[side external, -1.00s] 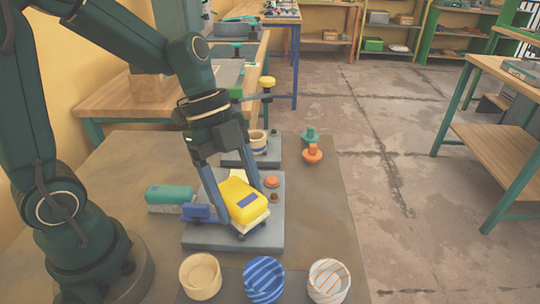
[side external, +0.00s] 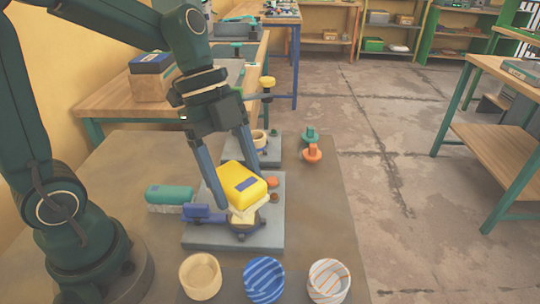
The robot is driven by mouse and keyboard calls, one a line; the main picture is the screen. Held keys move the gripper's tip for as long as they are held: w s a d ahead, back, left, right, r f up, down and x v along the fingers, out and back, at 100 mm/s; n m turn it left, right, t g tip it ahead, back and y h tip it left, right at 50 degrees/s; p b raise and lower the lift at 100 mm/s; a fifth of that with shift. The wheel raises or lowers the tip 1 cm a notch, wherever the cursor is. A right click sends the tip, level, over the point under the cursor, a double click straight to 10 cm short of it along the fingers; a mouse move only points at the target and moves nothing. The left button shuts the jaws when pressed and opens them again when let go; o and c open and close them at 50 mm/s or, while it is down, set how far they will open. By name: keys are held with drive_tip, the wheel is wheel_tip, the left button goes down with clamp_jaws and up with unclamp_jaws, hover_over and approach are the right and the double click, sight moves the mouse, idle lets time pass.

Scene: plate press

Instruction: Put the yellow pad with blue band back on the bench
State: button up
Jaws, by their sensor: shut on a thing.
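The yellow pad with blue band (side external: 236,177) is between the two fingers of my gripper (side external: 241,190), which is shut on it. The pad is tilted a little and sits just above a cream block (side external: 247,214) on the grey press plate (side external: 262,238). I cannot tell whether the pad still touches the cream block. The bench (side external: 330,225) is the grey-brown top around the plate.
A blue clamp (side external: 200,212) and a teal pad with pale underside (side external: 170,194) lie left of the pad. Orange (side external: 272,182) and brown knobs are close on its right. Beige (side external: 200,275), blue striped (side external: 264,279) and white-orange bowls (side external: 329,281) stand in front. The bench's right side is mostly clear.

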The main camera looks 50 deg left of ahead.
drive_tip(key=shift+w+r+n, duration=0.15)
drive_tip(key=shift+w+n, duration=0.05)
drive_tip(key=shift+n, duration=0.1)
drive_tip(key=w+a+f+n+t+y, duration=0.1)
drive_tip(key=w+a+n+t, duration=0.1)
drive_tip(key=w+a+n, duration=0.45)
drive_tip(key=w+a+f+n+t, duration=0.1)
drive_tip(key=w+a, duration=0.3)
drive_tip(key=w, duration=0.6)
hover_over(323, 189)
drive_tip(key=s+a, duration=0.1)
wheel_tip(323, 189, down, 7)
drive_tip(key=shift+r, duration=0.1)
drive_tip(key=shift+f, duration=1.9)
drive_tip(key=shift+f, duration=0.1)
drive_tip(key=o, duration=1.3)
